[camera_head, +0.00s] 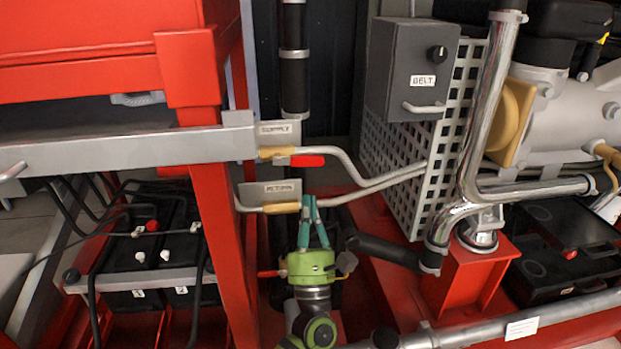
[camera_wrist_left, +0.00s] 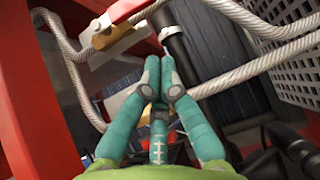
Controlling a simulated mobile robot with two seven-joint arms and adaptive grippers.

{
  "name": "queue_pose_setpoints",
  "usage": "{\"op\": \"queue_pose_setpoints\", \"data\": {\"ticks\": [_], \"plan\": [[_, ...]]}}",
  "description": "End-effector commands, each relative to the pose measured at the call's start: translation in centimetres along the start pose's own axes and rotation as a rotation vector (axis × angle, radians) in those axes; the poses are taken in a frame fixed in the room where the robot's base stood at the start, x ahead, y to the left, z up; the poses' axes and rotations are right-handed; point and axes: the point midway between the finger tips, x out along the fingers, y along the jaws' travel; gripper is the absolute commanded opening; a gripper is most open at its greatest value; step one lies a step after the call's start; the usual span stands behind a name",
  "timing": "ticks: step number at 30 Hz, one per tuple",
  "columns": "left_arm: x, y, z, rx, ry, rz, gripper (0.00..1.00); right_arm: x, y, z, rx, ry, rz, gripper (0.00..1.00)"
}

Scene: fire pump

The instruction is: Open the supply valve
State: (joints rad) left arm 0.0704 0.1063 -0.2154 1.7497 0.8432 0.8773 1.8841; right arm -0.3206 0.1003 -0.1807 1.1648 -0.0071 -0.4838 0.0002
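The supply valve has a yellow-brass body (camera_head: 274,152) and a red lever (camera_head: 307,161), just below the plate marked SUPPLY (camera_head: 279,130). The lever lies level, along the grey hose. My left gripper (camera_head: 310,200) is below and apart from it, in front of the return line, fingers pointing up. Its teal fingers converge with tips close together and nothing between them; they also show in the left wrist view (camera_wrist_left: 160,80). A brass fitting (camera_wrist_left: 112,36) on a grey hose lies beyond the fingers there; I cannot tell which line it is. My right gripper is out of view.
The RETURN plate (camera_head: 270,192) and its brass fitting (camera_head: 282,207) sit below the supply line. A red frame post (camera_head: 222,230) stands left. A perforated grey panel (camera_head: 398,170) and chrome pipe (camera_head: 478,110) stand right. Two grey hoses (camera_head: 370,180) run across.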

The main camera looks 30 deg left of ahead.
Motion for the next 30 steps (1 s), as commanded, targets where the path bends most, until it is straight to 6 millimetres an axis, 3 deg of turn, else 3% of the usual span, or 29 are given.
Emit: {"op": "queue_pose_setpoints", "data": {"ticks": [2, 9, 30], "plan": [[1.8, 0.0, 0.5, 0.000, -0.001, 0.001, 0.00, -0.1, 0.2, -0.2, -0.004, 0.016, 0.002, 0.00], [3.5, 0.0, 2.5, 0.000, 0.000, 0.000, 0.00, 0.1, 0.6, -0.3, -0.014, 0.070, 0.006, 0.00], [4.2, -0.3, 3.3, -0.047, -0.002, 0.049, 0.00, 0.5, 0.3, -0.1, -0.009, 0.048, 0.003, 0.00]]}}
